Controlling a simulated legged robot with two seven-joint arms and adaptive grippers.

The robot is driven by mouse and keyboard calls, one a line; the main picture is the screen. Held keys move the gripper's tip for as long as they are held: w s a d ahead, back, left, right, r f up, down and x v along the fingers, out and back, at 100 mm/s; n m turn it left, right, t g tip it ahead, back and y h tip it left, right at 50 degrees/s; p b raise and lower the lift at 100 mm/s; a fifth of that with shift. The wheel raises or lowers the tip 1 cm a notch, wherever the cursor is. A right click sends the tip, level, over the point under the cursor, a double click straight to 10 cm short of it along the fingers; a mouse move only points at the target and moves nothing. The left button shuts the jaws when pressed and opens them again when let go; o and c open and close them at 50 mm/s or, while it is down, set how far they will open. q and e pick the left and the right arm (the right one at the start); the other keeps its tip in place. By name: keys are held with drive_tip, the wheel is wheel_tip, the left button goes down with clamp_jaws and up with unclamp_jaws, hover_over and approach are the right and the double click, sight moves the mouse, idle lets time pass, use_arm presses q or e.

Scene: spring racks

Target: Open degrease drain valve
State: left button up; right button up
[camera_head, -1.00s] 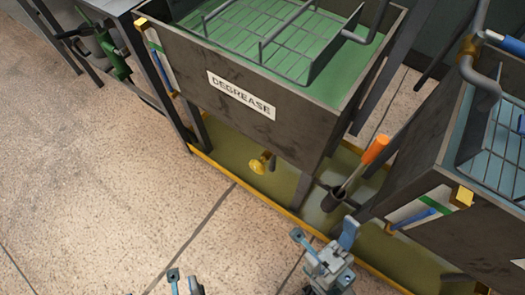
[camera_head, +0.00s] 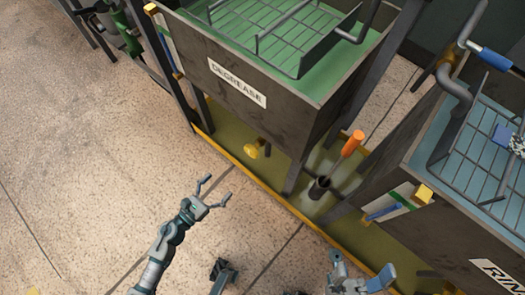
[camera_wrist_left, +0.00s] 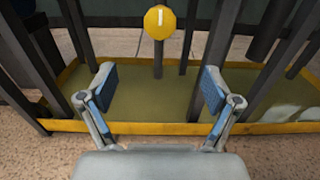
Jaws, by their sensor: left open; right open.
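The degrease tank (camera_head: 290,122) is a dark box with a white DEGREASE label (camera_head: 237,83) and green liquid inside. A yellow valve knob (camera_head: 252,149) sits below it, over the yellow-edged drip tray. In the left wrist view the round yellow knob (camera_wrist_left: 160,22) shows a white line and lies ahead, above and between my fingers. My left gripper (camera_head: 215,191) is open and empty, in front of and apart from the knob; its blue-padded fingers are spread in the wrist view (camera_wrist_left: 158,90). My right gripper (camera_head: 360,275) is open near the bottom edge, away from the knob.
The drip tray's yellow rim (camera_head: 270,190) runs along the floor in front. An orange-handled tool (camera_head: 347,150) stands in a dark holder (camera_head: 319,187) right of the knob. The rinse tank (camera_head: 450,215) stands at right. Tank legs flank the knob. Floor at left is clear.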

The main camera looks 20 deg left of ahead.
sight(249, 154)
use_arm(q)
drive_tip(key=x, duration=1.5)
drive_tip(key=shift+w+b, duration=0.25)
drive_tip(key=shift+b, duration=0.1)
drive_tip(key=shift+w+d, duration=0.35)
drive_tip(key=shift+w, duration=0.25)
drive_tip(key=shift+a, duration=0.1)
drive_tip(key=c, duration=1.1)
